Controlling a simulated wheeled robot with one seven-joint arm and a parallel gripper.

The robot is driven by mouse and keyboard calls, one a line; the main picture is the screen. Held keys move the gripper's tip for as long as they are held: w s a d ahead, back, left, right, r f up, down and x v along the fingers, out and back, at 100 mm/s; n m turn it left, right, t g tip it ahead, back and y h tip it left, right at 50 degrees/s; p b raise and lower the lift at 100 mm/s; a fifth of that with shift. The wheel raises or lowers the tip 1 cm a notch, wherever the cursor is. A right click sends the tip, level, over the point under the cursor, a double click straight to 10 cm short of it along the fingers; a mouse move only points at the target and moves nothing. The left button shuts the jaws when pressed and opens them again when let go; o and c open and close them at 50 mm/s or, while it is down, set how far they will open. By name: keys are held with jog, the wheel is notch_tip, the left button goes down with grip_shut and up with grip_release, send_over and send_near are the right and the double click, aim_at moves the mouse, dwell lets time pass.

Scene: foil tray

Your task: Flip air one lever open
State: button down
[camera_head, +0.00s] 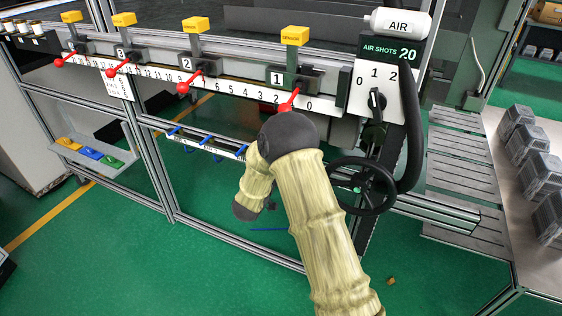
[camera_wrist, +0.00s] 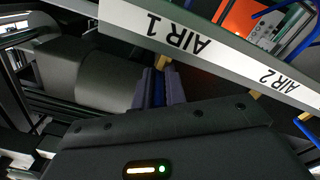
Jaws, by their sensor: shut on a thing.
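In the wrist view my gripper (camera_wrist: 159,86) has its two dark fingers closed on a narrow blue lever (camera_wrist: 158,90), just below the white label reading AIR 1 (camera_wrist: 160,30). Most of the lever is hidden between the fingers, so I cannot tell its angle or whether it is open. In the head view my arm hides the gripper's fingertips and this lever. Other blue levers (camera_head: 209,138) show to the left along the labelled rail. The AIR 2 label (camera_wrist: 285,82) shows at the right of the wrist view.
Red-knobbed levers (camera_head: 184,87) line the numbered rail (camera_head: 235,87) above. A black handwheel (camera_head: 361,187) and the AIR SHOTS panel (camera_head: 378,80) stand to the right. A rack with coloured pieces (camera_head: 97,155) hangs at left. The green floor in front is mostly clear.

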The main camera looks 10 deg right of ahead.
jog(key=shift+d+r, duration=0.1)
jog(key=shift+r, duration=0.05)
jog(key=c, duration=1.5)
grip_release()
jog(key=shift+s+a, duration=0.5)
jog(key=shift+a, duration=0.05)
jog(key=v, duration=1.6)
jog(key=shift+b, duration=0.3)
